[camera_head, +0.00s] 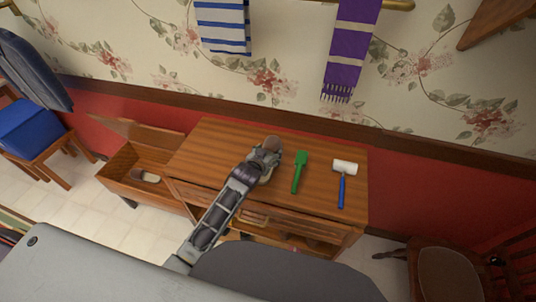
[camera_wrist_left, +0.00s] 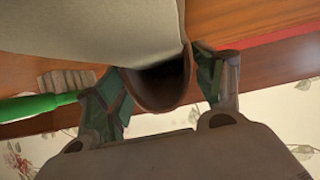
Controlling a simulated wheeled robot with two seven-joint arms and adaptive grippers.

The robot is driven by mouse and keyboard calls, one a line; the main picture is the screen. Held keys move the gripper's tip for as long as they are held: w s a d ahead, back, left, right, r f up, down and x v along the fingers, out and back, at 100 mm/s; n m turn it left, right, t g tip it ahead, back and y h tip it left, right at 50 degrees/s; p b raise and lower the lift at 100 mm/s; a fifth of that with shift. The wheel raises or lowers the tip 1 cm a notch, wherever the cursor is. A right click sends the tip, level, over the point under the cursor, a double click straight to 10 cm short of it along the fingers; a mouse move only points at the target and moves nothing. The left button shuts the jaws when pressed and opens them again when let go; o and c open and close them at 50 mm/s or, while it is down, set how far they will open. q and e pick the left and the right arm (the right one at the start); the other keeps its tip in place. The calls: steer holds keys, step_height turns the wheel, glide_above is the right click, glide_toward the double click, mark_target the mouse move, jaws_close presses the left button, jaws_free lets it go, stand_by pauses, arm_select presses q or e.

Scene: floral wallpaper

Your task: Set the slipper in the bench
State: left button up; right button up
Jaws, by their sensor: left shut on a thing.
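A slipper (camera_head: 271,142) with a brown upper is held over the wooden cabinet top, mostly hidden by my left gripper (camera_head: 264,158). In the left wrist view, the slipper (camera_wrist_left: 110,25) shows a pale beige sole and a brown rounded end between the two fingers of my left gripper (camera_wrist_left: 162,88), which is shut on it. The wooden bench (camera_head: 158,194) stands left of the cabinet with its lid (camera_head: 134,130) raised. Another slipper (camera_head: 146,176), brown and pale, lies inside the bench. My right gripper is in neither view.
A chair with a blue cushion (camera_head: 28,125) is at far left. Another chair (camera_head: 445,270) is at lower right. Towels hang on the wall behind.

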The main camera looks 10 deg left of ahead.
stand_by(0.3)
arm_select(q)
steer(key=o, duration=1.1)
steer(key=shift+f, duration=0.1)
steer(key=shift+s, duration=0.1)
steer(key=shift+v, duration=6)
